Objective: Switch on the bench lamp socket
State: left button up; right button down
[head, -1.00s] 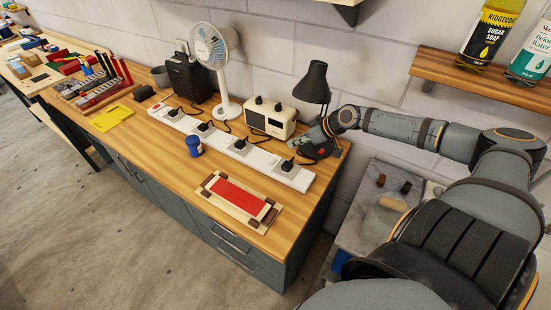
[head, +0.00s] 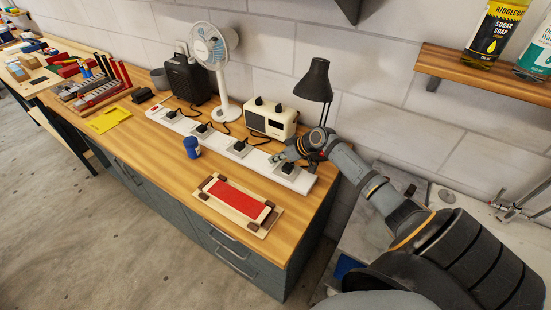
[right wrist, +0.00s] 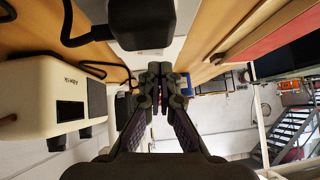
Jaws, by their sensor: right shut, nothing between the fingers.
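The white power strip (head: 221,139) lies along the bench with several black plugs in its sockets. The black bench lamp (head: 315,80) stands behind its right end; its base is mostly hidden by my right arm. A black plug (head: 289,168) sits in the rightmost socket; which plug is the lamp's I cannot tell. My right gripper (head: 275,160) is low at the strip, just left of that plug. In the right wrist view its fingers (right wrist: 160,75) are together and empty, with a black plug (right wrist: 140,22) close by. The socket's switch is too small to make out. My left gripper is out of view.
A cream radio (head: 270,119) stands just behind the strip; it also fills the left of the right wrist view (right wrist: 40,100). The bench front beside the board is clear.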

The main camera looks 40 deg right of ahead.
jog(key=shift+f, duration=0.4)
jog(key=shift+s+a+f+b, duration=0.1)
jog(key=shift+a+f+b, duration=0.05)
jog(key=shift+f+b, duration=0.4)
jog(key=shift+s+r+p, duration=0.1)
jog(key=shift+r+p, duration=0.1)
jog(key=shift+p, duration=0.1)
jog(key=shift+f, duration=0.1)
